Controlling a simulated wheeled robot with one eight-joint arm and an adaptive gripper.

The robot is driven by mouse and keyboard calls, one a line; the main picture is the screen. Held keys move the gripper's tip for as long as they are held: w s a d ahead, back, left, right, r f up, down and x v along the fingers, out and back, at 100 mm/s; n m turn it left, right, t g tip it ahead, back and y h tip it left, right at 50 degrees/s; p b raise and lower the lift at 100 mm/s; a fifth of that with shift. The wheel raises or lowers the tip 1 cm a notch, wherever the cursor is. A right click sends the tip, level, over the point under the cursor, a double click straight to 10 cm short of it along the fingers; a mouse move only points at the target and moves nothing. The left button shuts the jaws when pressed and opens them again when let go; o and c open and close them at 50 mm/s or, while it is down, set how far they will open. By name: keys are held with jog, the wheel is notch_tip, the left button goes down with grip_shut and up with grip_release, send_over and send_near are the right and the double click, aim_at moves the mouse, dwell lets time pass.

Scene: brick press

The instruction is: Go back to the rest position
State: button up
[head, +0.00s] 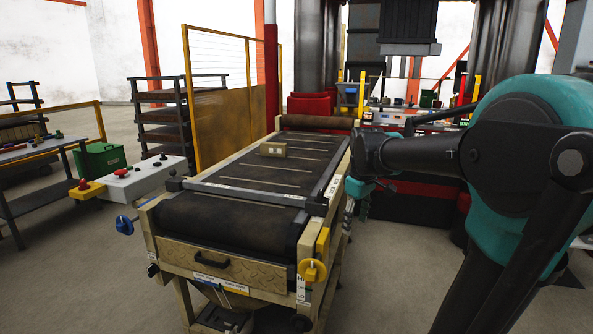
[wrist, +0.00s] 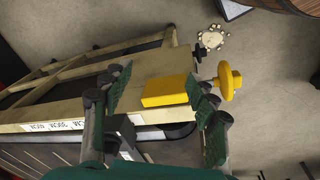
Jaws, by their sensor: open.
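My gripper (head: 359,200) hangs beside the right side of the conveyor (head: 222,220) in the head view, at the end of my teal and black arm. In the wrist view my gripper (wrist: 162,105) shows two green-padded fingers spread apart, with nothing held between them. Behind the gap lie the conveyor frame (wrist: 158,66) and a yellow block on it (wrist: 165,91). I cannot tell whether the fingers touch the frame. A tan brick (head: 273,149) lies on the conveyor belt towards its far end.
A yellow knob (head: 313,270) sticks out at the conveyor's near right corner. A control box (head: 133,178) with a red button stands at its left. A yellow mesh fence (head: 222,110) and a dark shelf rack (head: 160,120) stand behind. The floor at front left is clear.

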jog(key=s+d+f+m+t, duration=0.2)
jog(key=s+f+m, duration=0.6)
jog(key=s+f, duration=0.8)
notch_tip(320, 180, down, 3)
jog(key=shift+s+f+m+t, duration=0.1)
jog(key=shift+s+m+t, duration=0.2)
jog(key=shift+m, duration=0.1)
